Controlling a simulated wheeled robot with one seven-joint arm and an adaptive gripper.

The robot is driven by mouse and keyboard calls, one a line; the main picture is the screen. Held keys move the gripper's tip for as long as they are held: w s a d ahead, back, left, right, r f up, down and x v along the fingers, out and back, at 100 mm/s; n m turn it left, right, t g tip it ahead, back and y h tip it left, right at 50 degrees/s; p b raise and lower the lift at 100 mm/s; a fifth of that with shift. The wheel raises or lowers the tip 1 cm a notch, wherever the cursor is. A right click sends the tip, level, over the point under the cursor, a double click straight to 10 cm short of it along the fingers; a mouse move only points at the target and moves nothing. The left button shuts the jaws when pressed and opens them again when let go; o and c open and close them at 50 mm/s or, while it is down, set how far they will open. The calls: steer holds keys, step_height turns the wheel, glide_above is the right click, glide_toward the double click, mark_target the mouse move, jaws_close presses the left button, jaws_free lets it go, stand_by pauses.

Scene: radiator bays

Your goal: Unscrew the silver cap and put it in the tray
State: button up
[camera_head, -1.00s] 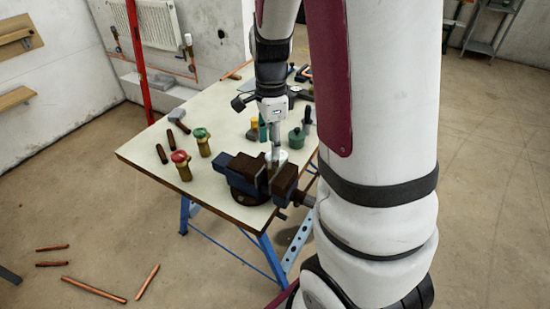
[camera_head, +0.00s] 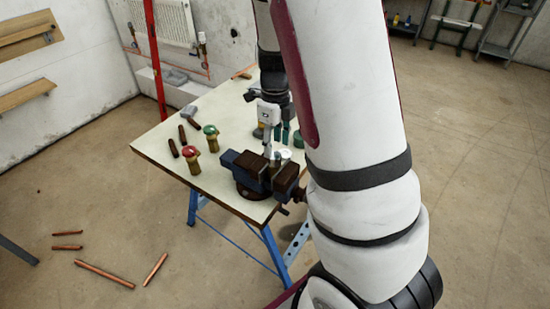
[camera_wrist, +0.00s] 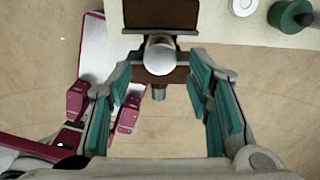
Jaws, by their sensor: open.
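The silver cap (camera_wrist: 159,57) shows in the wrist view as a shiny round top between the dark jaws of the vise (camera_wrist: 162,14). In the head view the blue and brown vise (camera_head: 245,170) stands at the front of the bench, and a pale silver shape (camera_head: 284,155) shows at its jaws. My gripper (camera_wrist: 161,76) is open and empty, with its teal finger pads apart to the left and right of the cap in the picture. Contact with the cap cannot be made out. I cannot identify the tray for sure.
A red-topped valve (camera_head: 192,160) and a green-topped valve (camera_head: 211,137) stand left of the vise. A green round piece (camera_wrist: 290,15) and a white disc (camera_wrist: 243,6) lie at the wrist view's top right. Dark pipe pieces (camera_head: 172,147) lie on the bench. Copper pipes (camera_head: 104,273) lie on the floor.

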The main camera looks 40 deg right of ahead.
mark_target(275, 155)
steer(key=shift+f+b, duration=0.8)
steer(key=shift+f, duration=1.5)
